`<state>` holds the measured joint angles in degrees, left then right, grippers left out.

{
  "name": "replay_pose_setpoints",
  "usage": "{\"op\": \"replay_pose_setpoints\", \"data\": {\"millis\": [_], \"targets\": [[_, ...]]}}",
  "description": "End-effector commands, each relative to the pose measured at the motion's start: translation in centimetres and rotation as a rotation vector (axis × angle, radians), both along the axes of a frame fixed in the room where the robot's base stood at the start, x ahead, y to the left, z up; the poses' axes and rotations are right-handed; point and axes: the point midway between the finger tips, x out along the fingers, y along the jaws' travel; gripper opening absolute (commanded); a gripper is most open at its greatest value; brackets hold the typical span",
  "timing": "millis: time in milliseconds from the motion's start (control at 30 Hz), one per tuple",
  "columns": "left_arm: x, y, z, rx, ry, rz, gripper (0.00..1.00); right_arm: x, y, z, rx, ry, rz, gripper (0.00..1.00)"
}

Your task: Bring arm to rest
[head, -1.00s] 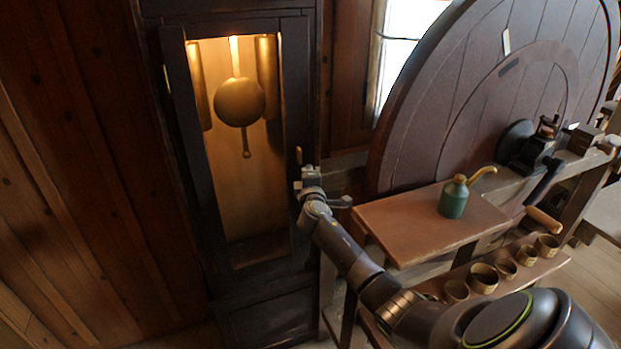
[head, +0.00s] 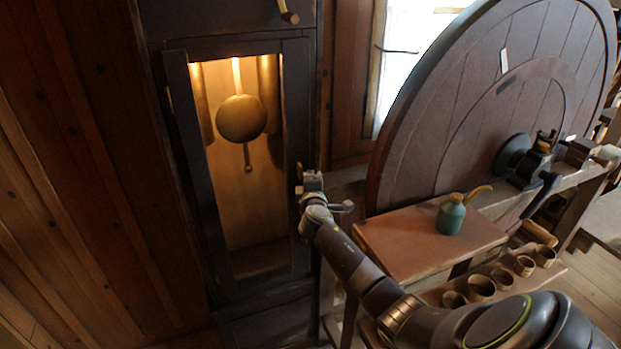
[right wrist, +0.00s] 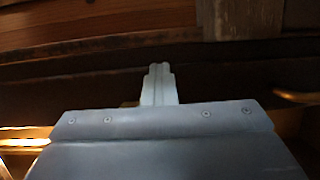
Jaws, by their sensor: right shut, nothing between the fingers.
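My right arm (head: 372,285) comes in from the lower right in the head view and reaches toward the dark clock case. My right gripper (head: 312,181) is at its end, in front of the right edge of the case door. In the right wrist view the gripper (right wrist: 158,84) shows its fingers together with nothing between them. Dark wood lies beyond the fingertips. I cannot tell in the head view whether the gripper touches the case. My left gripper is not in view.
The tall case (head: 177,110) has a lit opening with a brass pendulum (head: 241,118). At right, a large wooden wheel (head: 440,130) stands behind a shelf (head: 400,245) with a green oil can (head: 451,216). Several small cups (head: 482,287) sit on a lower shelf, close to my arm.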

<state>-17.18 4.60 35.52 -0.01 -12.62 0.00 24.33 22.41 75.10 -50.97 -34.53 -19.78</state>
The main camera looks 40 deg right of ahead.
Motion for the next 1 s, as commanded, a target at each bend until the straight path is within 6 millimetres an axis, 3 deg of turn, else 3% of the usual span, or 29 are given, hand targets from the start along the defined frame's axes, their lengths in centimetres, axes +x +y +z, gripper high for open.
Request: {"op": "replay_pose_setpoints", "data": {"millis": [33, 300, 533, 767, 867, 1000], "targets": [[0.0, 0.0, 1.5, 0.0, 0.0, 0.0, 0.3, 0.6, 0.1, 3.7, -0.019, -0.035, 0.01, 0.0], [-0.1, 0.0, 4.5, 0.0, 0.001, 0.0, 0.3, 0.3, 0.2, 6.9, -0.017, -0.035, 0.01, 0.0], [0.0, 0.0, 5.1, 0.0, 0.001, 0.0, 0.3, 0.2, 0.3, 7.6, -0.016, -0.033, 0.01, 0.0], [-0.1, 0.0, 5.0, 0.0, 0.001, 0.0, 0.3, -0.7, 0.4, 6.4, 0.018, -0.027, 0.0, 0.0], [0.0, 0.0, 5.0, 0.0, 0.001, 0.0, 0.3, -2.9, 0.8, 4.1, 0.101, -0.015, -0.026, 0.0], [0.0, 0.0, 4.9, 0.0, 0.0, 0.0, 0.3, -8.6, 1.9, -0.6, 0.313, 0.016, -0.096, 0.0]]}}
